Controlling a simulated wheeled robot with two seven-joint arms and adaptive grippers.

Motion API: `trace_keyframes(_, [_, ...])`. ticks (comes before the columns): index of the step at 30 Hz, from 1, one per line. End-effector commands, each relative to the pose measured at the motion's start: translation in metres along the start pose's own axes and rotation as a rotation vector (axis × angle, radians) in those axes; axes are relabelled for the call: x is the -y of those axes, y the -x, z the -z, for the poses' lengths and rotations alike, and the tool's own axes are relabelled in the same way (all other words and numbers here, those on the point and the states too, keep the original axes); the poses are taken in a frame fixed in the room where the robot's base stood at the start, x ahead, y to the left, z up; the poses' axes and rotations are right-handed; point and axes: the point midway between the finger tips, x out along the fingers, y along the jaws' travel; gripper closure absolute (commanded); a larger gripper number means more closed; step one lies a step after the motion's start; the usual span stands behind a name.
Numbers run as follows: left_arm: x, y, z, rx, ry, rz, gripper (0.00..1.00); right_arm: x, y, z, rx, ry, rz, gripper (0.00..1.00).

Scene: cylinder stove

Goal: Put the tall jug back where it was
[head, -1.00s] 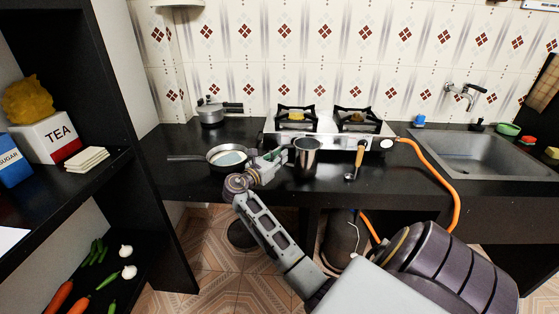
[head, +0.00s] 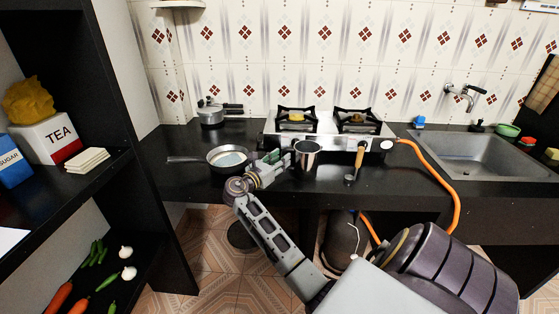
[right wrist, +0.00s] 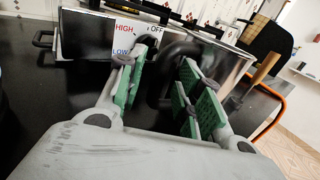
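The tall jug (head: 308,163), a shiny metal cylinder with an open top, stands upright on the black counter in front of the stove, just right of the frying pan. My right gripper (head: 283,158) is at the jug's left side. In the right wrist view its green-padded fingers (right wrist: 165,90) are spread apart, with the jug's dark handle (right wrist: 178,50) between and beyond them. I see space beside the handle, so the grip looks loose. The jug's shiny body (right wrist: 222,62) is partly hidden behind the right finger. My left gripper is not in view.
The frying pan (head: 227,157) lies close left of my right gripper. A ladle with a wooden handle (head: 359,157) is to the jug's right. The stove (head: 325,148) is behind, with an orange hose (head: 430,166). A pressure cooker (head: 211,116) stands back left.

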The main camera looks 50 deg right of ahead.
Motion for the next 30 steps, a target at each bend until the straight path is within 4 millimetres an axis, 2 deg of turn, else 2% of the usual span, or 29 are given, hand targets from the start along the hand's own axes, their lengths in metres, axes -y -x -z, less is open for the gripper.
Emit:
trace_keyframes(11, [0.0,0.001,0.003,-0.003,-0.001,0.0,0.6,0.0,0.0,-0.002,0.0,0.0,0.0,0.65])
trace_keyframes(17, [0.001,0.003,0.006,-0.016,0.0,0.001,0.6,0.0,0.02,-0.002,-0.002,0.001,-0.001,0.65])
trace_keyframes(22, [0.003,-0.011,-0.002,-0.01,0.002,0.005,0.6,0.0,0.045,-0.003,-0.002,-0.001,-0.001,0.65])
trace_keyframes(30, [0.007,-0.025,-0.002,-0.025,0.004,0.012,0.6,0.0,0.085,-0.002,-0.002,0.0,-0.001,0.65])
